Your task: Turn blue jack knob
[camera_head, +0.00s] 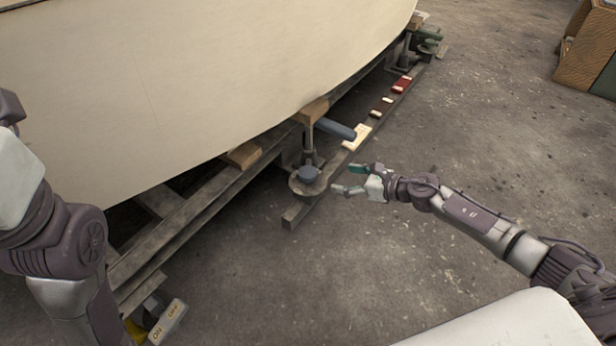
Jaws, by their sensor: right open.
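The blue jack knob (308,174) sits on the round base of a jack (309,150) under the hull's edge. My right gripper (342,179) is open, just to the right of the knob, with its fingers pointing left toward it. A gap shows between fingertips and knob, and nothing is between the fingers. My left arm comes in at the left edge, but its gripper is out of view.
The cream plywood hull (180,80) hangs over the jack on wooden blocks (242,156). A blue-grey cylinder (336,129) juts out just above the knob. Metal rails (190,222) run beneath the hull. Open concrete floor (480,130) lies to the right, with a cardboard box (583,55) far off.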

